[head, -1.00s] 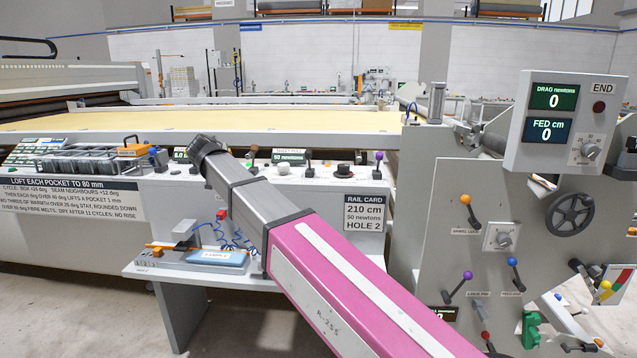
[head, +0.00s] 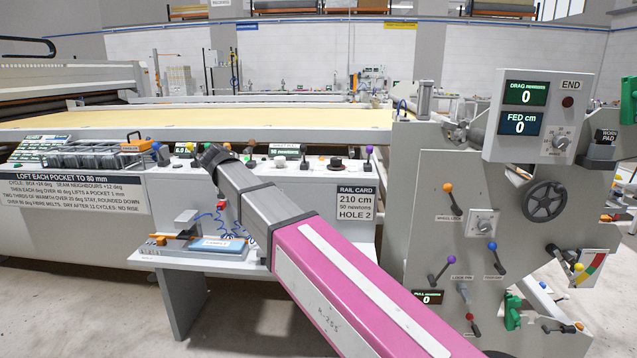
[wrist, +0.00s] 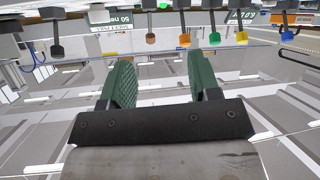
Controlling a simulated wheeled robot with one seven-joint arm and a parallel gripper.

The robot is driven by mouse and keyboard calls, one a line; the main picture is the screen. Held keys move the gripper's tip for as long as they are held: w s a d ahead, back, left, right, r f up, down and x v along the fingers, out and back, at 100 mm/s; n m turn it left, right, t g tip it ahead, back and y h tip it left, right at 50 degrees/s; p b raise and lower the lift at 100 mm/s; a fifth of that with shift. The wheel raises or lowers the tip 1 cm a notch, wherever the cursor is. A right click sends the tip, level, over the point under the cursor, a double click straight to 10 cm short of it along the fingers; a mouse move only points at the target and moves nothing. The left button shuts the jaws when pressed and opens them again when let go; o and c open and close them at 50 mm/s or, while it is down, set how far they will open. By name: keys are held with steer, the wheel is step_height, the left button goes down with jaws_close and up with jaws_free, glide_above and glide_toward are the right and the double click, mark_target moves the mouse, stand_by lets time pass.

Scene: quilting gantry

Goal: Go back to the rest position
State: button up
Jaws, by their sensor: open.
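My gripper (wrist: 160,68) shows in the wrist view with its two green ridged fingers apart and nothing between them. In the head view my pink and grey arm reaches from the lower right towards the machine's control ledge. Its dark end stands in front of that ledge, and the fingers cannot be made out there. In the wrist view, several levers with coloured ends lie beyond the fingers, apart from them.
A small side shelf (head: 150,262) with a blue-topped block (head: 218,245) stands left of my arm. A grey panel with a handwheel (head: 545,200) and levers stands at right. Bare floor (head: 90,315) lies lower left.

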steer(key=s+d+f+m+g+h, duration=0.1)
steer(key=s+d+f+g, duration=0.15)
steer(key=d+f, duration=1.15)
steer(key=s+d+f+g+h, duration=0.2)
steer(key=d+f+g, duration=0.2)
steer(key=d+f, duration=1)
steer(key=s+d+f+g+y, duration=0.1)
steer(key=s+d+f+g, duration=0.2)
steer(key=s+d+f, duration=0.4)
steer(key=s+d+f+m+g+y, duration=0.1)
steer(key=s+d+f+g, duration=0.2)
steer(key=s+d+f, duration=0.4)
steer(key=s+d, duration=0.4)
steer(key=d, duration=0.3)
steer(key=shift+s+d+g, duration=0.35)
steer(key=shift+s, duration=0.05)
steer(key=shift+f, duration=0.1)
